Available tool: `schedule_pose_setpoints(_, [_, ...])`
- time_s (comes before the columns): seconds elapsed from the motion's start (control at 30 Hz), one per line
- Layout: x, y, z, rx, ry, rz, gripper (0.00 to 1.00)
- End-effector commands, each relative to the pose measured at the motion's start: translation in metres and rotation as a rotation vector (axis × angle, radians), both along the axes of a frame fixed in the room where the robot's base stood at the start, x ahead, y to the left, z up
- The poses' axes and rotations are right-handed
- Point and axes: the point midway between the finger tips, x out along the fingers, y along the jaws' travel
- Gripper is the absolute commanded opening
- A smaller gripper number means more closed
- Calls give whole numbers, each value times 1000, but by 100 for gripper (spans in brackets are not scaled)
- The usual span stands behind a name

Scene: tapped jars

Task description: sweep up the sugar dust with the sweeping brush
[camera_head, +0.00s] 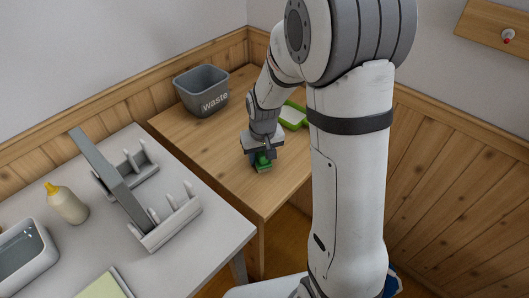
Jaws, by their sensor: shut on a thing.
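My gripper (263,149) points down over the wooden table. It is shut on a small green thing, which I take to be the sweeping brush (264,167). The brush's green lower part shows under the jaws, low at the tabletop; I cannot tell if it touches. Its upper part is hidden by the jaws. I cannot make out any sugar dust; it may be too faint or hidden behind my arm.
A green and white tray-like thing (294,116) lies behind my gripper, partly hidden by my arm. A grey waste bin (202,91) stands at the table's back left. The grey table (205,235) at left holds a rack (170,228), a yellow-capped bottle (66,205) and a tub (45,270).

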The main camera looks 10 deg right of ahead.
Motion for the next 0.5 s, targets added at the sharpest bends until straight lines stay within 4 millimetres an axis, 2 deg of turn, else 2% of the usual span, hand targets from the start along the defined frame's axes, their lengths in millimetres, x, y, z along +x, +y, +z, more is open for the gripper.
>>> schedule_pose_setpoints(0.3, [-18,23,-1,0,2,2,22])
schedule_pose_setpoints(0.5, [-22,29,0,0,1,0,22])
